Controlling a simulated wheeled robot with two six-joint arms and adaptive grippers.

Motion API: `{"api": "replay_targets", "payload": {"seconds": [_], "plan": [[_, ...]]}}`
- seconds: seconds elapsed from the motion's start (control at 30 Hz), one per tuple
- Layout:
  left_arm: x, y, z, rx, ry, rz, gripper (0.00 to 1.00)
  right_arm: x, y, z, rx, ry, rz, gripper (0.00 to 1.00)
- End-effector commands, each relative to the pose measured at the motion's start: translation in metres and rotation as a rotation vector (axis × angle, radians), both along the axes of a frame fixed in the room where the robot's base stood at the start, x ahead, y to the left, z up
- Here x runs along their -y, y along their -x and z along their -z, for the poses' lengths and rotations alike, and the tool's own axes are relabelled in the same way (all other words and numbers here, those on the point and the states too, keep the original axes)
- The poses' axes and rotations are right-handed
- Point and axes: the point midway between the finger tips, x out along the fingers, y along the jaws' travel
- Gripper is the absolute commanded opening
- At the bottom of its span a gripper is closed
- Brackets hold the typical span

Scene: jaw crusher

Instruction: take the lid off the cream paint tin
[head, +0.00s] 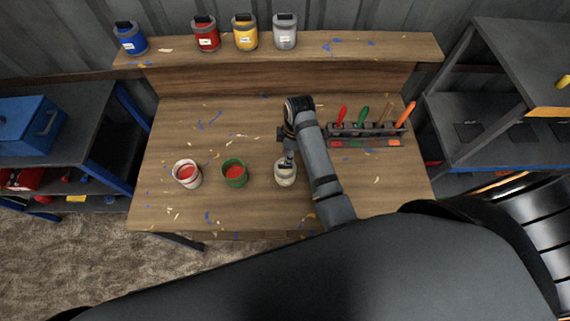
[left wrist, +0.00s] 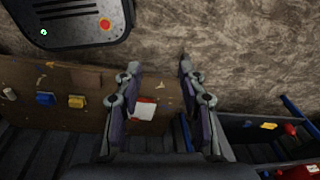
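The cream paint tin (head: 286,176) stands upright on the workbench, right of a green tin (head: 235,174) and a white tin (head: 187,174), which both show red inside. My right gripper (head: 288,161) points down at the top of the cream tin, at its lid, and seems to touch it. Its fingers are small and partly hidden, so I cannot tell whether they are closed on the lid. My left gripper (left wrist: 160,66) is open and empty in the left wrist view, away from the tins. It is not in the head view.
A rack of coloured-handled tools (head: 367,130) stands right of my right arm. Several closed tins, including a yellow one (head: 245,33), stand on the back shelf (head: 345,45). A blue toolbox (head: 28,125) sits on the left shelving. The bench (head: 205,215) is clear in front of the tins.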

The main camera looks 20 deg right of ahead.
Motion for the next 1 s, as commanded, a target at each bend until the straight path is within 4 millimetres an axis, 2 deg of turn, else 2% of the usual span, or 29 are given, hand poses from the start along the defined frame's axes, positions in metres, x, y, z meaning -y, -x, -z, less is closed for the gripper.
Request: {"api": "replay_targets", "payload": {"seconds": [0.1, 0.23, 0.33, 0.5, 0.6, 0.87, 1.0], "plan": [[0.000, 0.009, 0.001, -0.014, 0.000, -0.001, 0.40, -0.002, -0.001, 0.016, 0.000, 0.001, 0.001, 0.38], [0.000, 0.009, 0.001, -0.014, 0.000, -0.001, 0.40, -0.002, -0.001, 0.021, 0.002, 0.000, 0.002, 0.38], [0.000, 0.001, 0.000, -0.002, 0.000, 0.000, 0.40, -0.002, -0.001, 0.027, 0.001, 0.000, 0.002, 0.38], [0.000, -0.018, -0.002, 0.028, 0.001, 0.001, 0.40, -0.002, 0.000, 0.056, -0.001, 0.000, 0.002, 0.38], [0.000, -0.018, -0.002, 0.027, 0.001, 0.001, 0.40, -0.004, -0.001, 0.069, 0.001, 0.000, 0.002, 0.38], [0.000, -0.005, 0.000, 0.007, 0.000, 0.001, 0.40, -0.005, -0.002, 0.073, 0.003, 0.000, 0.002, 0.38], [0.000, -0.005, 0.000, 0.007, 0.000, 0.001, 0.40, -0.005, -0.002, 0.073, 0.003, 0.000, 0.002, 0.20]]}}
